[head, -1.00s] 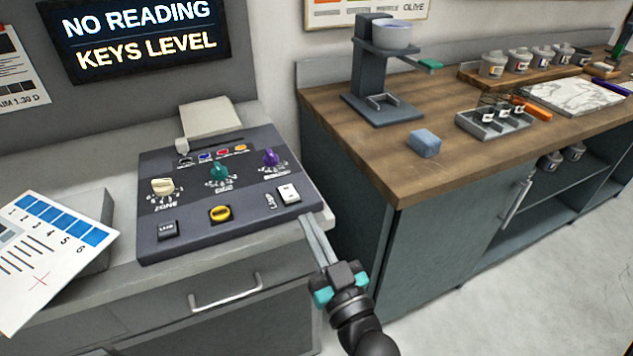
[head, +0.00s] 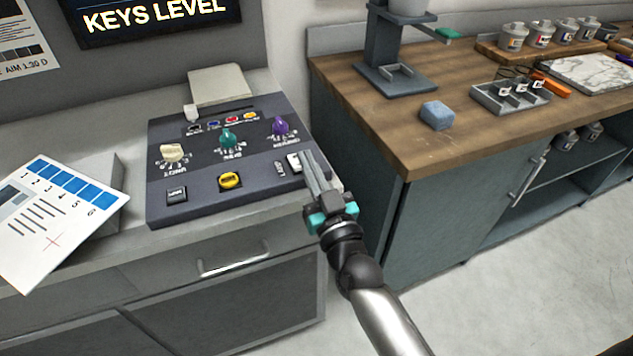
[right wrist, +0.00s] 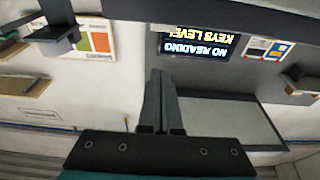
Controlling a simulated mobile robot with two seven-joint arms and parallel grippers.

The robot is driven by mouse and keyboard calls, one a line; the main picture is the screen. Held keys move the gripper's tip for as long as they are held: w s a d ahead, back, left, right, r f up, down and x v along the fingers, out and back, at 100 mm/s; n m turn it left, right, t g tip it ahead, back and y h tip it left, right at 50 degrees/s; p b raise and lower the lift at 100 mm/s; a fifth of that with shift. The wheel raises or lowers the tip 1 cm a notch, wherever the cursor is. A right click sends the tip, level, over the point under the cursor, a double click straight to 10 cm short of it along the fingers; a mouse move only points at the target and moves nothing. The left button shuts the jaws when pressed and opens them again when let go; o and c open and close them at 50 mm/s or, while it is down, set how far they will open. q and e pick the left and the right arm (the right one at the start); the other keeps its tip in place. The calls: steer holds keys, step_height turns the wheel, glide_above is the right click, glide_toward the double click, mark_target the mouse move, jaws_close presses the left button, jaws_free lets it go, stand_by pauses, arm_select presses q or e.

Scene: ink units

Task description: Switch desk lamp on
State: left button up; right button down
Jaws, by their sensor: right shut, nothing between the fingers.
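The console (head: 215,205) is a dark sloped panel on the grey desk at left. A white rocker switch (head: 293,162) sits at its right end, with a small marking (head: 280,169) beside it. I cannot tell which control belongs to the desk lamp. My right gripper (head: 308,155) is shut and empty, its fingertips at the rocker switch's right edge in the head view and partly covering it; contact cannot be told. The shut fingers also show in the right wrist view (right wrist: 159,75). My left gripper is not in view.
The panel also carries a cream knob (head: 172,153), a green knob (head: 228,138), a purple knob (head: 280,125) and a yellow-ringed button (head: 230,180). A paper chart (head: 55,220) stands at left. The wooden counter (head: 400,130) at right holds a blue block (head: 437,115).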

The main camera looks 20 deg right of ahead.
steer(key=x, duration=0.3)
step_height(320, 180, down, 3)
steer(key=shift+r+b, duration=0.2)
steer(key=shift+b, duration=0.6)
steer(key=shift+s+f, duration=0.1)
steer(key=shift+f, duration=0.5)
steer(key=shift+f+b, duration=0.1)
steer(key=shift+b, duration=0.2)
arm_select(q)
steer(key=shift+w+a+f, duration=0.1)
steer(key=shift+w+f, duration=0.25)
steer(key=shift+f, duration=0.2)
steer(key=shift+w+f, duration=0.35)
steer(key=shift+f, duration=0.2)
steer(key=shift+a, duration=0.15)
